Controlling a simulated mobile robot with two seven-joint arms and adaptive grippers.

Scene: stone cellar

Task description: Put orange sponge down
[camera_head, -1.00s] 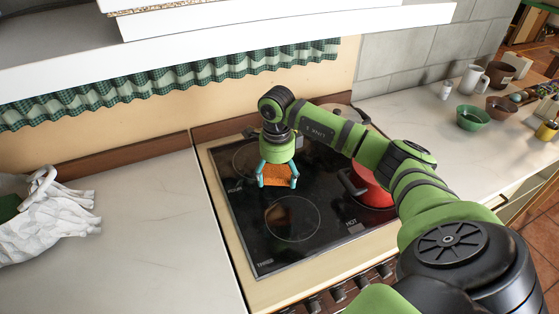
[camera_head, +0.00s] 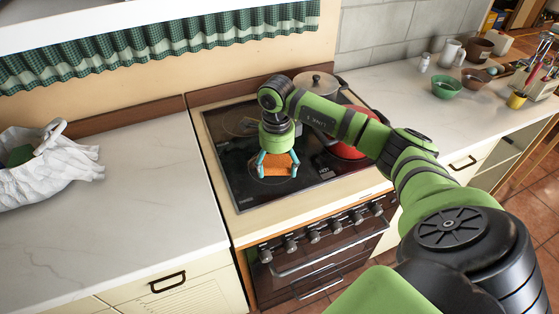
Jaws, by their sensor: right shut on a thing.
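The orange sponge (camera_head: 278,171) is between the fingers of my right gripper (camera_head: 278,170), over the front-left part of the black cooktop (camera_head: 232,178). The gripper points down and is shut on the sponge, with a teal finger at each side. I cannot tell whether the sponge touches the glass or hangs above it. My left gripper is not in view.
A red pot (camera_head: 350,147) stands on the right of the cooktop, partly behind my arm, with a lidded pot (camera_head: 317,80) behind it. A white bag (camera_head: 45,160) lies on the left counter (camera_head: 120,215), whose front is clear. A green bowl (camera_head: 446,88) and mugs stand on the right counter.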

